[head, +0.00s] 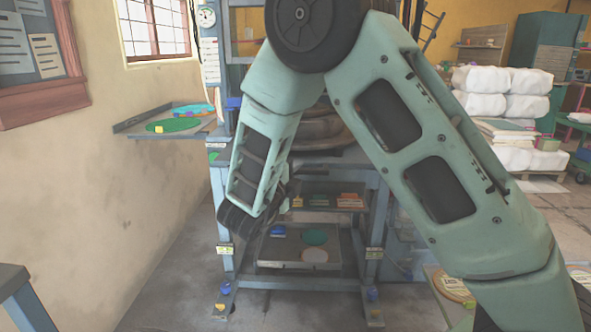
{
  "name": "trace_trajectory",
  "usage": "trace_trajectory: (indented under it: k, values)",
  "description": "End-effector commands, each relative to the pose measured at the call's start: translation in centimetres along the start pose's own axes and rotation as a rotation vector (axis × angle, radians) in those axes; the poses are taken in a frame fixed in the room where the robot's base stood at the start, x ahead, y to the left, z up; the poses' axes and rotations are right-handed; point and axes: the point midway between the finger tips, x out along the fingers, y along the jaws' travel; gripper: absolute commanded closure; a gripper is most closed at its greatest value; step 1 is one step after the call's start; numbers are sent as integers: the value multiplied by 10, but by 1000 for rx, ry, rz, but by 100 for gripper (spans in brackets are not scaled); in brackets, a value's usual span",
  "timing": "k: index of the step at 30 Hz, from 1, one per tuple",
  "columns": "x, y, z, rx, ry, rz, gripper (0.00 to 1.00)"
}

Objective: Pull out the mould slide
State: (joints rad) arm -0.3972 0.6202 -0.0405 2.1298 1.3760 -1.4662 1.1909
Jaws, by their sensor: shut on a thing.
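The press is a blue-grey frame (224,190) with large round brown parts (335,130) in its middle, largely covered by my arm. The mould slide cannot be clearly made out; my arm covers the front of the press where the brown parts sit. My gripper (284,203) is at the left front of the press, below the brown parts. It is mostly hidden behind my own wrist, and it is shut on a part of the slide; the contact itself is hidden.
A side shelf (134,132) with green and blue pieces juts out left of the press. A low tray (272,248) holds round plates, below a shelf of small coloured blocks (350,199). White sacks (490,105) stand at right.

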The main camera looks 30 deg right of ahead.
Motion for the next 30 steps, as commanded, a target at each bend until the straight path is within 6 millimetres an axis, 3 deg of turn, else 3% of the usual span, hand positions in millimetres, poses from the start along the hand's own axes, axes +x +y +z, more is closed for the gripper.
trace_trajectory:
  k: [12,13,14,23,30]
  values:
    - [-2,0,0,1,-3,2,100]
    - [-2,0,0,1,-3,2,79]
    - [-2,0,0,1,-3,2,78]
    - [-4,0,0,1,-2,1,78]
    - [-35,-1,0,1,-5,1,78]
